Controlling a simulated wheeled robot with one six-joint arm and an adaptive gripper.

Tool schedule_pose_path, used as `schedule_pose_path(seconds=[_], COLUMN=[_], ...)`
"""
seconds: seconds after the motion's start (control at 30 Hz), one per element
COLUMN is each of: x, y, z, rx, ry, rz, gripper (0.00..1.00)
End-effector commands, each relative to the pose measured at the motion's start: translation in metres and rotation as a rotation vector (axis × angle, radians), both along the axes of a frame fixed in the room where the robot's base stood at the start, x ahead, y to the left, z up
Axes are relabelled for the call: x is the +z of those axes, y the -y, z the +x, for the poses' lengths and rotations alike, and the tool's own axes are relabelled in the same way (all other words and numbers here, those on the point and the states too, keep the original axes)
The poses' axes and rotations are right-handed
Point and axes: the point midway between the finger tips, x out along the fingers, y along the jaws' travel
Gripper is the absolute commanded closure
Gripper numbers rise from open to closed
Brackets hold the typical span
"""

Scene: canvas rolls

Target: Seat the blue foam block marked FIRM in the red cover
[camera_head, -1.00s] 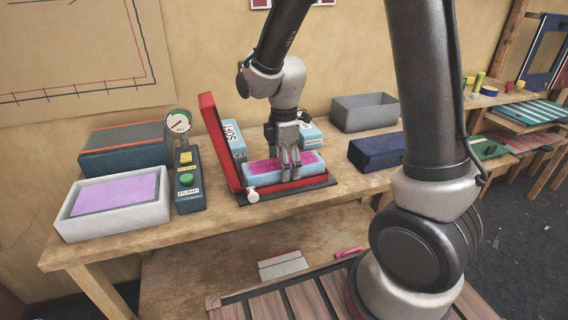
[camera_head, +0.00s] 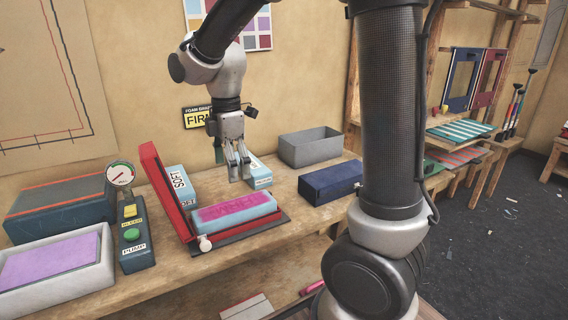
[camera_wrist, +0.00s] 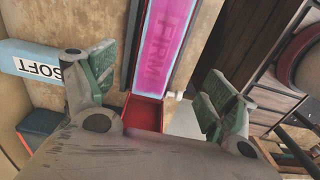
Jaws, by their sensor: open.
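The blue foam block (camera_head: 236,211) has light blue sides and a magenta top. FIRM reads on its top in the wrist view (camera_wrist: 161,45). It lies lengthwise in the red cover (camera_head: 262,223), whose lid (camera_head: 160,186) stands raised on the left. I cannot tell whether the block is pressed fully down. My gripper (camera_head: 240,179) is open and empty, above and behind the block and apart from it. Its two green-padded fingers (camera_wrist: 155,92) are spread wide in the wrist view.
A SOFT block (camera_head: 180,186) stands behind the lid, with another light blue block (camera_head: 260,172) nearby. A grey bin (camera_head: 310,148) and dark blue box (camera_head: 330,182) are on the right. A pump box (camera_head: 134,240) and white tray (camera_head: 60,304) are on the left.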

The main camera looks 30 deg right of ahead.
Motion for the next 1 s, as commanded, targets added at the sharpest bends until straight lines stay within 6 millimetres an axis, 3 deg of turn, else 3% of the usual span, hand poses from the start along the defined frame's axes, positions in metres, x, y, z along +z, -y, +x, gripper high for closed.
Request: schedule_pose_path(seconds=[0.17,0.3,0.5,0.6,0.73,1.0], x=[0.034,0.062,0.073,0.072,0.070,0.070], y=[0.042,0.091,0.133,0.142,0.146,0.146], z=[-0.032,-0.086,-0.157,-0.177,-0.188,-0.189], rx=[-0.307,-0.741,-1.273,-1.433,-1.525,-1.534], ry=[0.074,0.163,0.256,0.280,0.292,0.292], rz=[0.036,0.105,0.220,0.264,0.290,0.292], gripper=[0.15,0.15,0.15,0.15,0.15,0.15])
